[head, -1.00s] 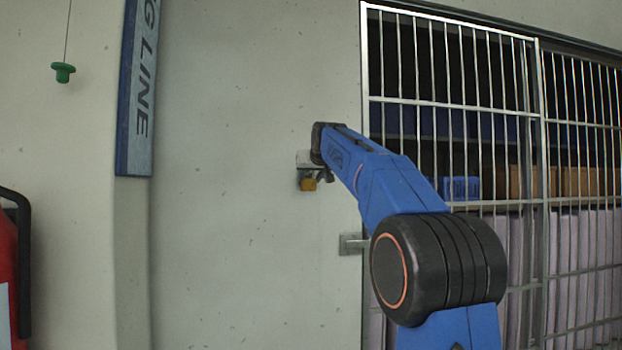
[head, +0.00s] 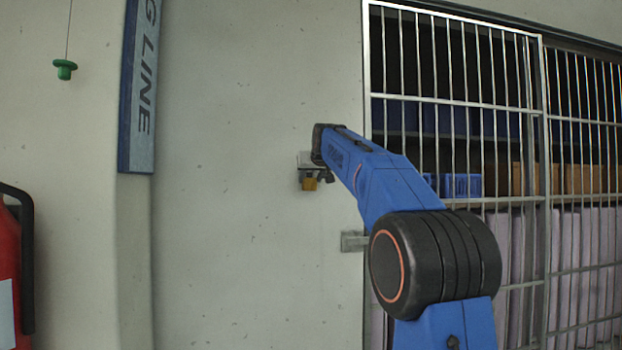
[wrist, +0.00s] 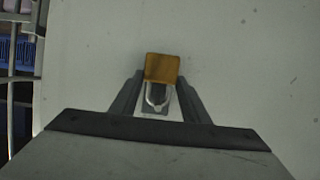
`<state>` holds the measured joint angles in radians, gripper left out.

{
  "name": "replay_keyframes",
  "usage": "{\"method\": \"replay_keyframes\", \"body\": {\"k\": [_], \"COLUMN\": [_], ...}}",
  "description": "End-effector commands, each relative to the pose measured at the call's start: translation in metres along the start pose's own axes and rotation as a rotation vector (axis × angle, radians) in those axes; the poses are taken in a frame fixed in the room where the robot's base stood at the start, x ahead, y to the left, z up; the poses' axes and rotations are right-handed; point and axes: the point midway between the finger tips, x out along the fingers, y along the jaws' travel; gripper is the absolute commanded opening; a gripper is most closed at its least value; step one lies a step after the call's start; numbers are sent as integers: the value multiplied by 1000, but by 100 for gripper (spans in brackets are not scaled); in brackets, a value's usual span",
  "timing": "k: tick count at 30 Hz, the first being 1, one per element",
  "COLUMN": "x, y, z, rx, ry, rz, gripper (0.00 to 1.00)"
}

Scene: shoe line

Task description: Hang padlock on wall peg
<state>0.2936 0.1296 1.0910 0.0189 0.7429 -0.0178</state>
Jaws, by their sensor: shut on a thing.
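The padlock has a brass-yellow body (head: 310,184) and hangs below my gripper (head: 317,176), close in front of the pale wall in the head view. In the wrist view the padlock (wrist: 162,68) lies at the fingertips, its silver U-shaped shackle pointing back between the fingers. My gripper (wrist: 158,92) is shut on the padlock. A small pale plate (head: 304,158) shows beside the gripper and seems to be on the wall, mostly hidden. I cannot make out the peg itself, nor whether the shackle touches it.
A barred metal cage (head: 455,103) with crates and boxes behind it stands to the right. A metal latch plate (head: 353,241) sits at its left edge. A blue sign (head: 138,90), a green pull knob (head: 64,69) and a red extinguisher (head: 8,270) are at left. The wall between is bare.

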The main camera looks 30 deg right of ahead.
Motion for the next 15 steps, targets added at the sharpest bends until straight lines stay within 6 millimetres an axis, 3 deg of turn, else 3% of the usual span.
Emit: {"method": "replay_keyframes", "body": {"k": [3,4,6,15], "x": [0,0,0,0], "y": [0,0,0,0], "z": [0,0,0,0], "rx": [0,0,0,0], "ry": [1,1,1,0], "rz": [0,0,0,0], "gripper": [14,47,63,64]}}
